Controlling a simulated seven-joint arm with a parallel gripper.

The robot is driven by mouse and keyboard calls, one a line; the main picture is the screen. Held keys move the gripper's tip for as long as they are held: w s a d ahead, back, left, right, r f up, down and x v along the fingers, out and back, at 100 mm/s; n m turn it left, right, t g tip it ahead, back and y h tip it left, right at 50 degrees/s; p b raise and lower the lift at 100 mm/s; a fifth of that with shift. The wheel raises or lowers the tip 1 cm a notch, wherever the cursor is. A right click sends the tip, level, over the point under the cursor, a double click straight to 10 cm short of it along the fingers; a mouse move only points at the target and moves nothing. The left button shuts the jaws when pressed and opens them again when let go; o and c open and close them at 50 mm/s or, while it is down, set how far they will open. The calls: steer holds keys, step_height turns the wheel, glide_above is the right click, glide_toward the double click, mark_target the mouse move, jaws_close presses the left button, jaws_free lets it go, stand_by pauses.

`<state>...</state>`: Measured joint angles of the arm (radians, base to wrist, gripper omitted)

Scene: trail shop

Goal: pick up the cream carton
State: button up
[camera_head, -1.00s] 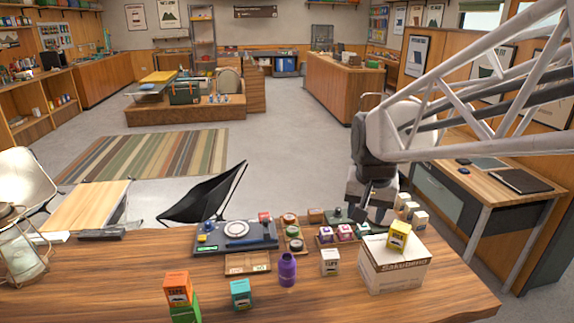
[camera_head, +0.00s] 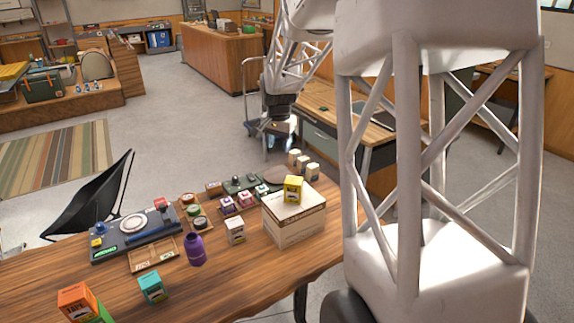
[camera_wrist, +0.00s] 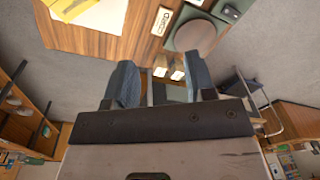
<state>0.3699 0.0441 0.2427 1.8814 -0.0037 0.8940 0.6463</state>
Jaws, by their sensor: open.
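Several small cream cartons stand upright in a row at the table's back right edge: the rear one (camera_head: 294,157), the middle one (camera_head: 303,163) and the front one (camera_head: 312,171). I cannot tell which one the task names. A paler box with dark print (camera_head: 235,230) stands nearer the middle. In the wrist view, two cream cartons (camera_wrist: 160,72) (camera_wrist: 178,74) show in the gap between the fingertips, beyond them. My gripper (camera_wrist: 160,80) is open and empty, apart from the cartons. In the head view my arm's end hangs behind the table's far edge.
A large printed carton (camera_head: 294,222) with a yellow box (camera_head: 293,189) on top stands just in front of the cream cartons. A dark round mat (camera_head: 282,176) lies beside them. A purple bottle (camera_head: 195,250) and several small boxes are farther left. Floor is open beyond the table.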

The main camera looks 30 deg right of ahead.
mark_target(313, 165)
steer(key=w+d+f+m, duration=0.2)
steer(key=w+d+f, duration=0.1)
steer(key=d+f, duration=0.2)
steer(key=w+d+f+m, duration=0.2)
steer(key=d+f, duration=0.4)
steer(key=d, duration=0.3)
steer(key=w+d+f+m+g, duration=0.1)
steer(key=w+d+f+m, duration=0.1)
steer(key=w+d+f, duration=0.2)
steer(key=shift+w+d+f, duration=0.15)
steer(key=shift+d+f, duration=0.25)
steer(key=shift+d, duration=0.25)
steer(key=shift+w+d+f, duration=0.1)
steer(key=shift+d+f, duration=0.35)
steer(key=shift+d, duration=0.25)
steer(key=shift+w+d+f, duration=0.15)
steer(key=shift+d+f, duration=0.25)
steer(key=shift+d, duration=0.25)
steer(key=shift+f, duration=1.25)
steer(key=shift+w+f, duration=0.1)
steer(key=shift+f, duration=2.55)
